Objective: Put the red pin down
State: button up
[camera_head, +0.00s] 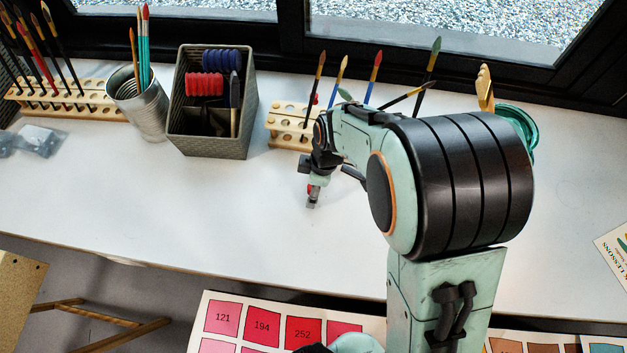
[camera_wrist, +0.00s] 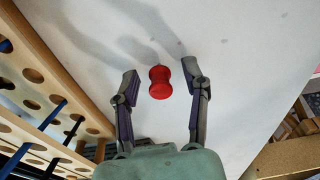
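The red pin (camera_wrist: 160,82) has a red spool-shaped head with a narrow waist. In the wrist view it is between the two fingers of my gripper (camera_wrist: 163,84), with a visible gap on each side. My gripper is open and touches the pin on neither side. In the head view my gripper (camera_head: 312,198) points down over the white table (camera_head: 230,210), and a bit of red shows by its fingers. Whether the pin's tip rests on the table is hard to tell.
A wooden brush rack (camera_head: 283,127) stands just behind my gripper. A dark grey basket (camera_head: 208,143) with red and blue rollers and a metal cup (camera_head: 148,113) of brushes stand to the left. The table left of my gripper is clear.

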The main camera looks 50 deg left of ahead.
notch_tip(320, 180, up, 12)
jog(key=w+d, duration=0.1)
jog(key=w+d+r+m, duration=0.3)
jog(key=w+d+m, duration=0.25)
jog(key=d, duration=0.45)
jog(key=s+d+m, duration=0.4)
jog(key=d+m, duration=0.6)
jog(key=d, duration=0.1)
jog(key=s+d+m+t, duration=0.1)
jog(key=s+d+m, duration=0.3)
jog(key=d+m, duration=0.6)
jog(key=shift+s+d+r, duration=0.2)
jog(key=shift+s+d, duration=0.05)
jog(key=shift+d, duration=0.3)
